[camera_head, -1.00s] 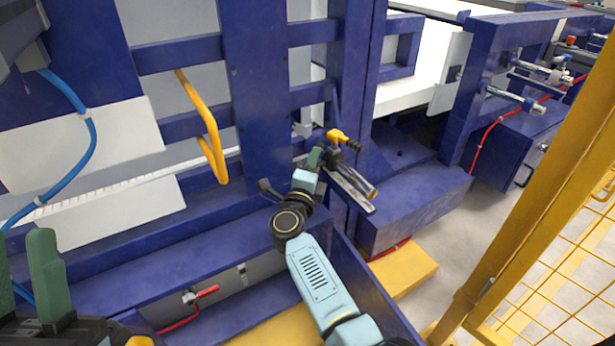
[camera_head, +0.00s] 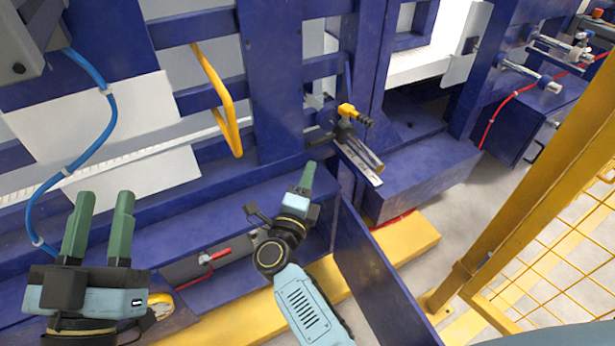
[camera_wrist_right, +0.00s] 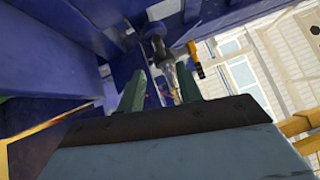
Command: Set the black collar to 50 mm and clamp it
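My left gripper (camera_head: 101,196) is open and empty at lower left.
Blue frame beams (camera_head: 275,90) stand behind the rods. A yellow bent bar (camera_head: 222,105) and a blue hose (camera_head: 95,150) hang at left. A red-handled valve (camera_head: 215,255) is low between my arms. A yellow fence (camera_head: 520,180) stands at right.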

